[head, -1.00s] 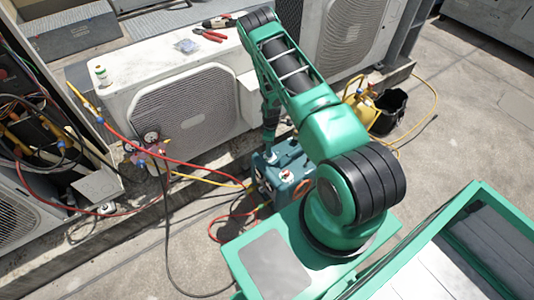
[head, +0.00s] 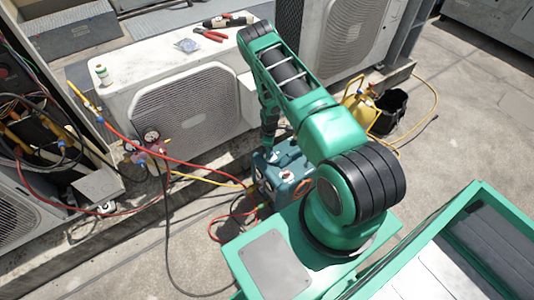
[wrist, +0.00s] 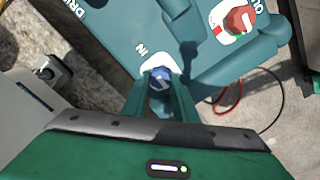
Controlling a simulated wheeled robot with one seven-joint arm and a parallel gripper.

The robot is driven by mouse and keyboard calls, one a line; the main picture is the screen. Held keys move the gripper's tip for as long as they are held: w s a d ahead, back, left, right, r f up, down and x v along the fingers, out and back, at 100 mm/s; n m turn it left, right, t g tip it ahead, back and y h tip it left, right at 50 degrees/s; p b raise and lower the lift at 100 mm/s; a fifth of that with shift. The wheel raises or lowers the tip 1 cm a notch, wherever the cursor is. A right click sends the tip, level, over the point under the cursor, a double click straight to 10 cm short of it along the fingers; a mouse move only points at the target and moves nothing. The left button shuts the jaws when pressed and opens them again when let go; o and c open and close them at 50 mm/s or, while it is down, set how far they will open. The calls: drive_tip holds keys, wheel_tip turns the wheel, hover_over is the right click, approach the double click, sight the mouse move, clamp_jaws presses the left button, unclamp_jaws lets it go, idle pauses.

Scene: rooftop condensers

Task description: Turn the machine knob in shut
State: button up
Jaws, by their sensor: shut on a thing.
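The teal machine (head: 286,172) stands on the ground in front of the white condenser in the head view, partly hidden by my arm. In the wrist view its teal top (wrist: 118,40) fills much of the picture. The blue knob (wrist: 159,79) sits on a white patch beside the "IN" label. My gripper (wrist: 160,88) is shut on the blue knob, one green finger on each side. A red knob (wrist: 239,20) on a white patch is at the upper right, beside partly cut-off lettering. My gripper's fingertips are hidden in the head view.
A white condenser (head: 125,88) stands behind the machine, with red pliers (head: 210,34) on top. Red and yellow hoses run from the gauges (head: 152,136) to the machine. A yellow cylinder (head: 360,108) and black bucket (head: 391,106) stand right.

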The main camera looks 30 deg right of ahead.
drive_tip(key=shift+s+f, duration=0.1)
drive_tip(key=shift+s, duration=0.15)
drive_tip(key=shift+d, duration=0.1)
